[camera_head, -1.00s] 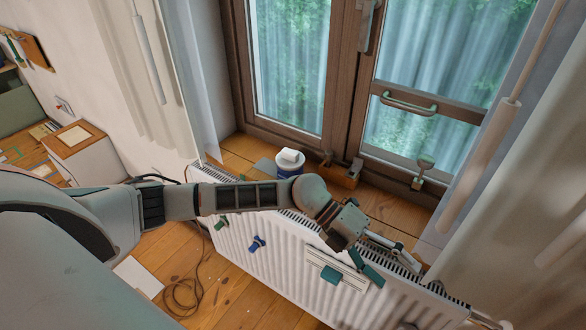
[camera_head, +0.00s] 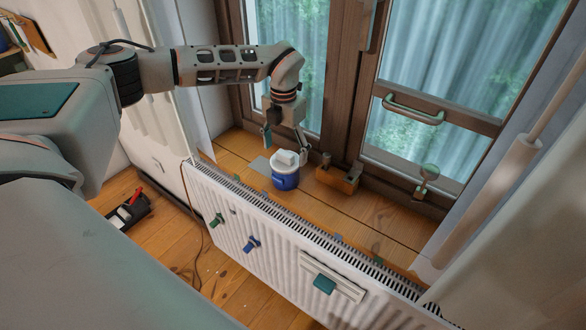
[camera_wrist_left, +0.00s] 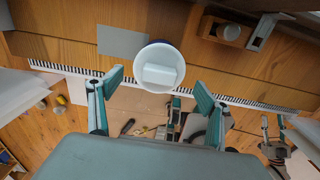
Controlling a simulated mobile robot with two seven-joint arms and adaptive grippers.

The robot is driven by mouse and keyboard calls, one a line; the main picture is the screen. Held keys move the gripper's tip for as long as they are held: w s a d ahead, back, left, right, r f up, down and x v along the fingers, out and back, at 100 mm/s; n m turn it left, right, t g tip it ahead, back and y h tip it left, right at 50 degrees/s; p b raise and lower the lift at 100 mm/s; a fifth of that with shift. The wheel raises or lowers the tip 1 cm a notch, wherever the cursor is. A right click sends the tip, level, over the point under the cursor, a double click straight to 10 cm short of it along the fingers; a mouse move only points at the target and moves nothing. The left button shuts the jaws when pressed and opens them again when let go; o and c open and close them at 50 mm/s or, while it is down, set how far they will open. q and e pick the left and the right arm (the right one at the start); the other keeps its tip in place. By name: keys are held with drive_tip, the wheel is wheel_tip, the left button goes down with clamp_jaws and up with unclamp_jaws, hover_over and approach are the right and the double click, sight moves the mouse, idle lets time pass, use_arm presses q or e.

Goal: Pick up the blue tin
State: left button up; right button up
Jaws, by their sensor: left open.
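The blue tin (camera_head: 285,183) stands upright on the wooden windowsill, with a white top and a small white block (camera_head: 286,158) on it. In the left wrist view, the white top of the tin (camera_wrist_left: 144,55) shows from above, with the block (camera_wrist_left: 160,75) on it. My left gripper (camera_head: 285,146) is open and empty and points down just above the tin. In the left wrist view, its fingers (camera_wrist_left: 159,86) are spread to either side of the tin's near edge, with the tin beyond them. I see no contact.
A wooden block with a knob (camera_head: 338,178) stands close to the right of the tin. A flat grey piece (camera_head: 261,165) lies to its left. The window frame (camera_head: 345,100) rises behind, and the white radiator (camera_head: 240,235) runs along the front.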

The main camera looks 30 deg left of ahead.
sight(285, 165)
use_arm(q)
drive_tip(key=shift+w, duration=0.2)
drive_tip(key=shift+s+f, duration=0.1)
drive_tip(key=shift+f, duration=0.2)
wheel_tip(285, 165, down, 2)
drive_tip(key=shift+s+f, duration=0.1)
drive_tip(key=shift+f, duration=0.15)
wheel_tip(285, 165, down, 3)
drive_tip(key=shift+a+f+p, duration=0.1)
drive_tip(key=shift+f+p, duration=0.1)
drive_tip(key=shift+p, duration=0.2)
drive_tip(key=shift+w+f, duration=0.2)
drive_tip(key=shift+f, duration=0.25)
use_arm(e)
drive_tip(key=shift+r, duration=0.5)
use_arm(q)
drive_tip(key=c, duration=1.3)
use_arm(e)
drive_tip(key=shift+d, duration=0.1)
